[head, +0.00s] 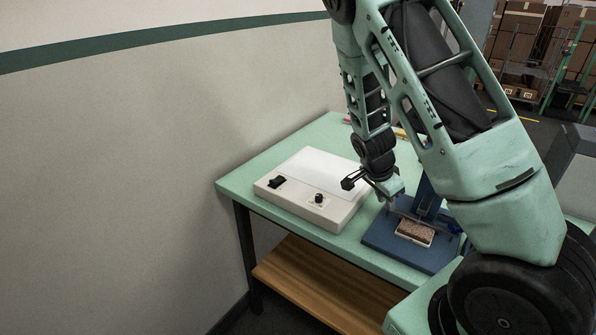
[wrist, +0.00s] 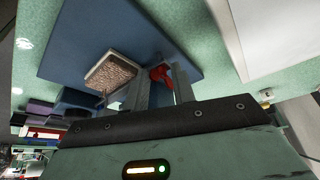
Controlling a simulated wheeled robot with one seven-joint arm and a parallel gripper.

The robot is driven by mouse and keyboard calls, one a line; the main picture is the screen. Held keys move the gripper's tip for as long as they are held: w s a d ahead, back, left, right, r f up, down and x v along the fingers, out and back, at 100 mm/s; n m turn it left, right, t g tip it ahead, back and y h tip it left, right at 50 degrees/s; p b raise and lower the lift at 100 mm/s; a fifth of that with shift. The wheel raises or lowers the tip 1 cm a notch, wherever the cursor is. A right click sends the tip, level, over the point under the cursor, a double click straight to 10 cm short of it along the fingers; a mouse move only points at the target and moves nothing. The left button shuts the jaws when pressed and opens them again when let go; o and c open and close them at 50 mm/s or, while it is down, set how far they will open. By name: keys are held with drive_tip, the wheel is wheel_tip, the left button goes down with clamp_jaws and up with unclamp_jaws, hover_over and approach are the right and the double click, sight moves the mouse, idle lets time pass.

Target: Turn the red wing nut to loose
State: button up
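The red wing nut (wrist: 160,73) shows in the wrist view, between my gripper's two grey fingers. In the head view I cannot make it out behind my arm. My gripper (wrist: 161,84) looks open, with a gap between the fingers; I cannot tell whether either finger touches the nut. In the head view my gripper (head: 382,197) is over the left side of the blue fixture's base plate (head: 385,236). The base plate also shows in the wrist view (wrist: 75,45). The fixture has a blue upright (head: 424,196) beside my gripper.
A brown tufted block (head: 413,233) in a pale frame sits on the base plate. A white-topped box (head: 313,190) with a black switch and knob stands left of the fixture on the green table (head: 238,184). A wall is at the left. The table's front-left corner is clear.

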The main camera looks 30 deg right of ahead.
drive_tip(key=m+g, duration=0.1)
drive_tip(key=m, duration=0.1)
drive_tip(key=w+m+p, duration=0.1)
drive_tip(key=m, duration=0.1)
drive_tip(key=shift+d+r+m+g+y+p, duration=0.1)
drive_tip(key=shift+d+m+g+y+p, duration=0.1)
drive_tip(key=shift+m+g+y+p, duration=0.15)
drive_tip(key=m, duration=0.1)
drive_tip(key=m+g+p, duration=0.1)
drive_tip(key=m+y, duration=0.1)
drive_tip(key=m, duration=0.1)
drive_tip(key=shift+w+d+p, duration=0.2)
drive_tip(key=shift+d+p, duration=0.05)
drive_tip(key=shift+p, duration=0.1)
drive_tip(key=a+b+v, duration=0.1)
drive_tip(key=b+v, duration=0.3)
drive_tip(key=v, duration=1.4)
drive_tip(key=s+a+n+t+y, duration=0.1)
drive_tip(key=s+a+n, duration=0.2)
drive_tip(key=a+n, duration=0.5)
drive_tip(key=s+a+n+y+p, duration=0.1)
drive_tip(key=s+a+n, duration=0.1)
drive_tip(key=a+n, duration=0.7)
drive_tip(key=shift+s+a+f+t, duration=0.3)
drive_tip(key=shift+s+a+t, duration=0.1)
drive_tip(key=shift+a, duration=2.25)
drive_tip(key=shift+y, duration=0.25)
